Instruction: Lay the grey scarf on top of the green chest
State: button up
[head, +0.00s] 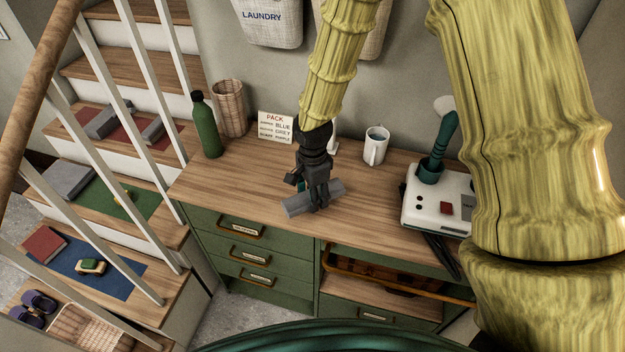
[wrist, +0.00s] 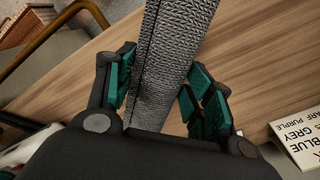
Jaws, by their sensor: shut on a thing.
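The grey scarf (head: 298,207) is a folded or rolled knitted bar. It lies across my gripper (head: 318,190) over the wooden top of the green chest (head: 255,270), near its front edge. My gripper is shut on the scarf. In the wrist view the knitted scarf (wrist: 172,50) runs between the teal finger pads of my gripper (wrist: 159,72), with wood grain behind it. I cannot tell whether the scarf touches the wood or is held just above it.
A green bottle (head: 205,128), wicker cup (head: 230,108), sign card (head: 275,127) and white mug (head: 376,146) stand along the back. A white device (head: 436,200) sits at right. Stairs with several coloured mats and a railing (head: 140,215) are at left. The left top is clear.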

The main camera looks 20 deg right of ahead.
jog(key=w, duration=0.2)
jog(key=w+d+p, duration=0.1)
jog(key=shift+w+d+r, duration=0.15)
jog(key=shift+w+r, duration=0.05)
jog(key=shift+w, duration=0.15)
jog(key=shift+w+d+f+p, duration=0.1)
jog(key=shift+w+f+p, duration=0.1)
jog(key=shift+w+p, duration=0.25)
jog(key=shift+w+d+f+p, duration=0.1)
jog(key=shift+w+f+p, duration=0.15)
jog(key=shift+w, duration=0.3)
jog(key=shift+s+f+p, duration=0.1)
jog(key=shift+f+p, duration=0.2)
jog(key=shift+p, duration=0.05)
jog(key=shift+f+p, duration=0.55)
jog(key=shift+f, duration=0.75)
jog(key=shift+f, duration=0.1)
jog(key=shift+f, duration=0.1)
jog(key=o, duration=1.1)
jog(key=shift+c, duration=0.2)
